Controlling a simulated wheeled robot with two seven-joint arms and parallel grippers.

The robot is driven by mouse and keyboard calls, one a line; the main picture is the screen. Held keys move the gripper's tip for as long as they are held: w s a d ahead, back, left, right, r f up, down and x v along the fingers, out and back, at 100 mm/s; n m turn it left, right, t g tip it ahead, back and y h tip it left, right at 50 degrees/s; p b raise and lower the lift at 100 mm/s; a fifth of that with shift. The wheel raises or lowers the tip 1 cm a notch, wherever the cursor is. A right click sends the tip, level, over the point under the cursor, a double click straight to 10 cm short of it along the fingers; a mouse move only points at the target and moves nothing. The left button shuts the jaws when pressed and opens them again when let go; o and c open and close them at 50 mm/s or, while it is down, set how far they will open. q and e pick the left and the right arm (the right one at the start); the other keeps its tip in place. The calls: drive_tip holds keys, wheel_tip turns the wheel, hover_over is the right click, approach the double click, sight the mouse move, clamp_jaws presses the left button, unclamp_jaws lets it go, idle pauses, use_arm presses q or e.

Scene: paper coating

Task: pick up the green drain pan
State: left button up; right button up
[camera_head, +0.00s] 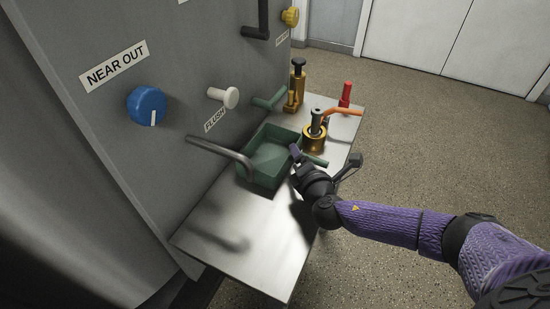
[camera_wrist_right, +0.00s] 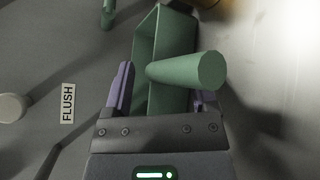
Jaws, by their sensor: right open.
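The green drain pan (camera_head: 272,152) is a rectangular open tray on a metal shelf, close against the grey machine. Its round green handle (camera_head: 316,160) points to the right, away from the machine. My right gripper (camera_head: 296,164) is at the handle side of the pan, open. In the right wrist view the pan (camera_wrist_right: 172,42) lies ahead, and its handle (camera_wrist_right: 195,70) sticks toward the camera between the two purple fingers (camera_wrist_right: 163,95), with gaps on both sides. The pan rests on the shelf. My left gripper is not in view.
The metal shelf (camera_head: 250,225) is bare in front of the pan. A grey bent pipe (camera_head: 215,150) reaches over the pan's near-left edge. Behind the pan stand a brass fitting (camera_head: 314,138), an orange lever (camera_head: 343,113), a red-capped item (camera_head: 345,94) and a brass bottle (camera_head: 296,92).

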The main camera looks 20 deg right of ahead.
clamp_jaws()
drive_tip(key=shift+r, duration=0.1)
idle(0.3)
